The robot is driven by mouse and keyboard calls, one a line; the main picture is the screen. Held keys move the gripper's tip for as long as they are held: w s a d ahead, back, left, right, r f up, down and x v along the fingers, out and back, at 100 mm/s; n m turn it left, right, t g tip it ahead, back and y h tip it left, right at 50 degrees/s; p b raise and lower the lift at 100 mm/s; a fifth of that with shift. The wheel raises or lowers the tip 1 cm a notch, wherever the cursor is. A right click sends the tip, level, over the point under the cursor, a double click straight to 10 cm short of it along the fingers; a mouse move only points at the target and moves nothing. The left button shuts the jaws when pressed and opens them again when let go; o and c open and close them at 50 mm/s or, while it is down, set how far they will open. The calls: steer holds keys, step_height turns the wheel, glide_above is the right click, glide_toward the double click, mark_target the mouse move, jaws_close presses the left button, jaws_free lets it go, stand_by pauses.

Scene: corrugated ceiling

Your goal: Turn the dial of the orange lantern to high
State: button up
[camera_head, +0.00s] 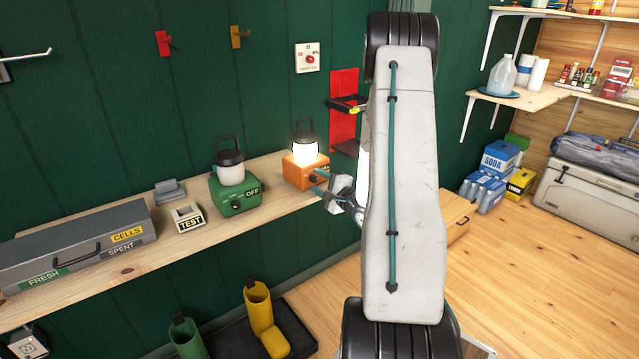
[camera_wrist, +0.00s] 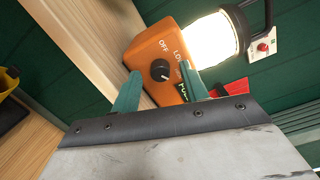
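The orange lantern (camera_head: 304,178) stands on the wooden shelf, its lamp glowing white. In the wrist view the lantern's orange base (camera_wrist: 150,45) shows a black dial (camera_wrist: 160,70) with OFF and LOW printed around it. A third label is partly covered by a finger. A small pale mark shows on the dial, but I cannot tell for sure which label it points at. My gripper (camera_wrist: 160,72) is open, its two teal fingertips apart, one on each side of the dial. I cannot tell whether they touch it. In the head view my gripper (camera_head: 318,182) is at the lantern's front.
A green lantern (camera_head: 235,190) marked OFF stands to the left on the shelf, unlit. Further left are a TEST block (camera_head: 188,218) and a grey cells box (camera_head: 75,245). A red wall holder (camera_head: 344,125) is behind the lantern.

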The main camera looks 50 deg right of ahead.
steer(key=s+a, duration=0.1)
steer(key=s, duration=0.6)
steer(key=shift+s, duration=0.4)
stand_by(0.4)
